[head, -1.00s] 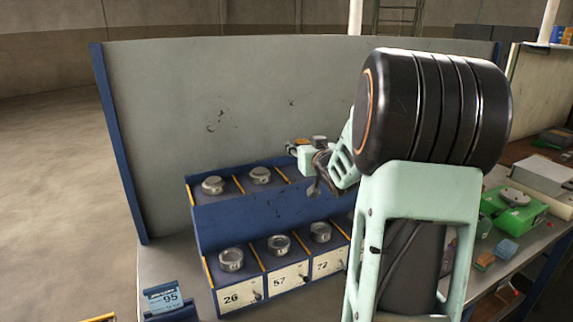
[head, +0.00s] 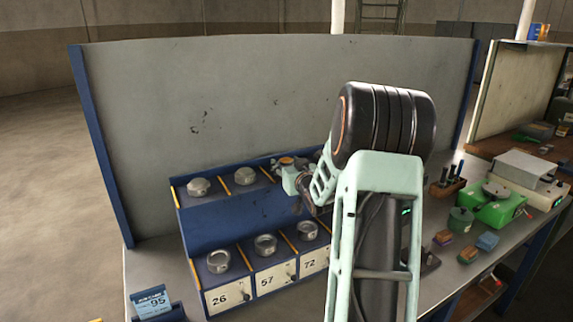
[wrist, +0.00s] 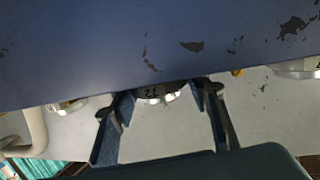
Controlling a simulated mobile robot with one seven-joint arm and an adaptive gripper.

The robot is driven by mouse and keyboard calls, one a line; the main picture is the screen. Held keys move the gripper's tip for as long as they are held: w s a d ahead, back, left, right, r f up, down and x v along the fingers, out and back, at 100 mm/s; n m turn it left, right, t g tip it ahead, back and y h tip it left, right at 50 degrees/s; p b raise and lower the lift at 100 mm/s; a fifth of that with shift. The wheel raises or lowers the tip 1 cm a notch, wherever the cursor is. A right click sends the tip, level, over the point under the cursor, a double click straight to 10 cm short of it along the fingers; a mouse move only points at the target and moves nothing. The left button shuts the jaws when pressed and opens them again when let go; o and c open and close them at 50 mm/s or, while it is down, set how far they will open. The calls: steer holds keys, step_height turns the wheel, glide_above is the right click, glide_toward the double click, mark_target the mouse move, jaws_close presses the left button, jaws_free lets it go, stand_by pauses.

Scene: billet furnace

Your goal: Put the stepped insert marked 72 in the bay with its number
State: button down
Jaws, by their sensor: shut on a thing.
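The stepped insert (wrist: 158,96) is a short round metal piece with a dark face and a marking that looks like 72. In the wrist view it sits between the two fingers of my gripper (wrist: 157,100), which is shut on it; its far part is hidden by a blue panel. In the head view my gripper is by the right part of the rack's upper tier, its fingertips mostly hidden. The bay marked 72 (head: 313,264) is third from left in the blue rack's lower row. A silver round piece (head: 307,230) stands above its label.
Bays 26 (head: 222,298) and 57 (head: 269,281) also hold silver round pieces. Upper-tier pieces (head: 199,187) and (head: 244,175) stand left of my gripper. A grey back panel (head: 230,110) rises behind. A green scale (head: 497,207) is at right.

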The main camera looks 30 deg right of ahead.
steer(key=shift+r, duration=0.1)
steer(key=c, duration=1.1)
jaws_free()
steer(key=shift+f, duration=0.2)
steer(key=shift+r, duration=0.1)
steer(key=b+v, duration=0.2)
steer(key=v, duration=1)
